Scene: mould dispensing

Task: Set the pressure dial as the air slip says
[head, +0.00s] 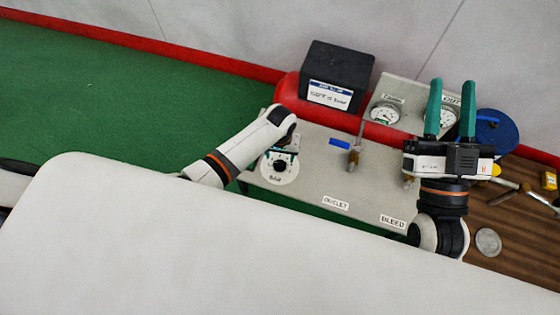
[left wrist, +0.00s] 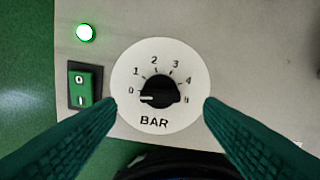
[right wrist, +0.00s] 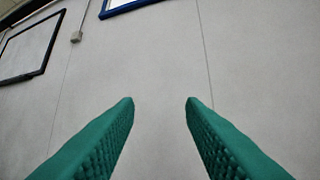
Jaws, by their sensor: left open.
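The pressure dial (left wrist: 158,118) is a white disc marked 0 to 5 and BAR, with a black knob (left wrist: 160,91). The knob's white line points left, at about 0. The dial also shows on the grey panel in the head view (head: 279,176). My left gripper (left wrist: 160,104) is open, its green fingers on either side of the dial, apart from the knob. The air slip (head: 330,95), on the dark box, seems to read "SET 4 bar"; its print is small. My right gripper (head: 452,84) is open and empty, pointing up and facing the wall in its wrist view.
A green lamp (left wrist: 85,33) is lit above a green rocker switch (left wrist: 84,87) left of the dial. A blue-handled valve (head: 353,155) stands mid-panel. Gauges (head: 385,114) stand behind it. A blue disc (head: 497,132) and tools lie on the brown surface at right.

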